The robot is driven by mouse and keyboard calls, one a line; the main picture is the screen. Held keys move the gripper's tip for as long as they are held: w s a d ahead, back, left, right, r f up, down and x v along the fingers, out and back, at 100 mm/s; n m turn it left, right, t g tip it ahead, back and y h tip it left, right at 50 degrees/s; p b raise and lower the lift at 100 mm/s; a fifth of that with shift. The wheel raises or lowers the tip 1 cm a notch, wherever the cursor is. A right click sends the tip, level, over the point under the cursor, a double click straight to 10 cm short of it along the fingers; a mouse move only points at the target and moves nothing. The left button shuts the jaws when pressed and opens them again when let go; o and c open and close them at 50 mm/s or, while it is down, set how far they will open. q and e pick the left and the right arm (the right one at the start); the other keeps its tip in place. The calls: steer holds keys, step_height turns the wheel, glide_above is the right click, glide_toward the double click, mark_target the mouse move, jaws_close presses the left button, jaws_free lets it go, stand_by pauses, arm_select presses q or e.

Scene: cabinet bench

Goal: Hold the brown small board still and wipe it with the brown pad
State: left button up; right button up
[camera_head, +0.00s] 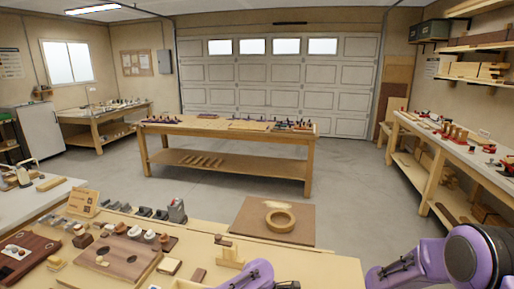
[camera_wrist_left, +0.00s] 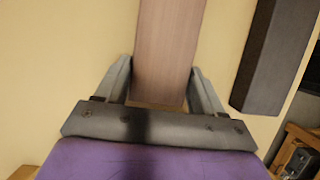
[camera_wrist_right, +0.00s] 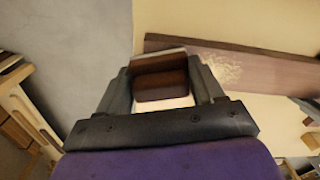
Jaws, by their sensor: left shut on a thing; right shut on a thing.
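The brown small board (camera_wrist_left: 166,50) is a long flat strip in the left wrist view. My left gripper (camera_wrist_left: 163,75) is shut on its near end, a finger on each side. In the right wrist view the board (camera_wrist_right: 280,82) lies across the right side with a pale speckled patch (camera_wrist_right: 222,72) near its left part. My right gripper (camera_wrist_right: 162,68) is shut on the brown pad (camera_wrist_right: 160,82), a dark red-brown block with a pale edge. The pad is beside the patch in that view; whether it touches the board I cannot tell. The head view does not show either gripper's fingers clearly.
A dark bar (camera_wrist_left: 272,55) lies right of the board in the left wrist view.

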steer(key=shift+f, duration=0.1)
stand_by(0.4)
steer(key=shift+a, duration=0.15)
